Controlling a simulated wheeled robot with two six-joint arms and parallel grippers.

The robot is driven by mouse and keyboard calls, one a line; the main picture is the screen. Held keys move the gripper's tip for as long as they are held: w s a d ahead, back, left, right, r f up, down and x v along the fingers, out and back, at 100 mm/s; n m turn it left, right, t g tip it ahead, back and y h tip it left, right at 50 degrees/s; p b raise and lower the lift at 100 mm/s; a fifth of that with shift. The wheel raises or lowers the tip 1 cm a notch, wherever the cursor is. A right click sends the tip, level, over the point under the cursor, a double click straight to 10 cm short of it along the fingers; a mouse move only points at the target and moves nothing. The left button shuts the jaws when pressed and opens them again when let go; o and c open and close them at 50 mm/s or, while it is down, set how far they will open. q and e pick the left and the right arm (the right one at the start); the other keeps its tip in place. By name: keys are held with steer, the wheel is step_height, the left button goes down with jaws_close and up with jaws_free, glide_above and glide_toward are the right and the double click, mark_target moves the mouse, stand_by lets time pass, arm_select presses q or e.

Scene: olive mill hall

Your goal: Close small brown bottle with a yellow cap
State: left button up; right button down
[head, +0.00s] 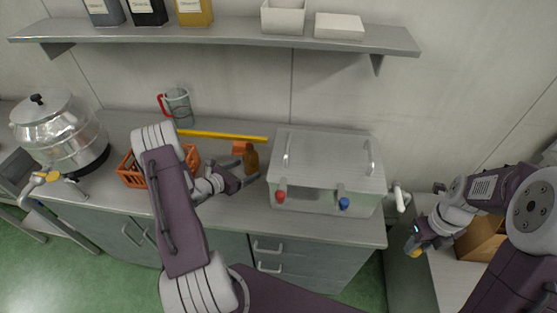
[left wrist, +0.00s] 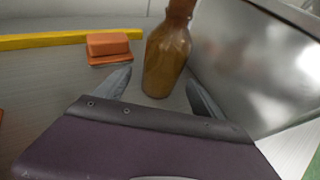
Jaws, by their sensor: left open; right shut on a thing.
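The small brown bottle (head: 251,160) stands upright on the counter, left of the steel box. In the left wrist view the bottle (left wrist: 168,58) is upright between the two fingers, its top cut off by the picture edge. My left gripper (head: 244,174) is open, with a finger on each side of the bottle's lower part; I cannot tell whether they touch it. My right gripper (head: 417,246) is at the far right, low beside the counter end, shut on the yellow cap (head: 416,253), which shows below its fingertips.
A steel box with red and blue knobs (head: 325,168) stands close right of the bottle. An orange block (left wrist: 108,46) and a yellow bar (head: 222,135) lie behind it. An orange crate (head: 130,172), a glass mug (head: 179,107) and a steel pot (head: 60,133) are left.

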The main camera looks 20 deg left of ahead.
mark_target(252, 167)
arm_select(q)
steer(key=x, duration=0.4)
jaws_close()
